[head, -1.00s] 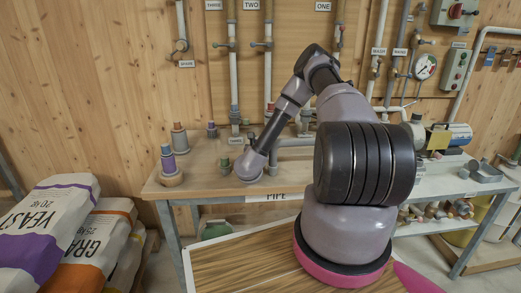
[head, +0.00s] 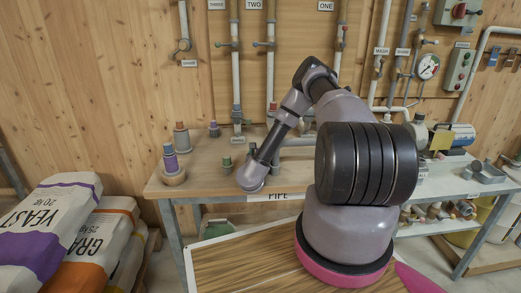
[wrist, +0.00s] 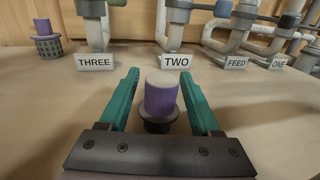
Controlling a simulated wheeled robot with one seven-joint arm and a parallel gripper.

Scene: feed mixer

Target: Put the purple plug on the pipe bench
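In the wrist view the purple plug (wrist: 161,95) is upright, with a purple cap and a dark, wider base. It appears to stand on the pipe bench (wrist: 255,110). My gripper (wrist: 159,75) is open, with one teal finger on each side of the plug. A gap shows between the plug and each finger. In the head view the pipe bench (head: 205,185) carries a "PIPE" label at its front edge.
Pipes labelled THREE (wrist: 95,61), TWO (wrist: 173,61), FEED and ONE stand behind the plug. A purple-topped grey fitting (wrist: 46,40) stands at back left.

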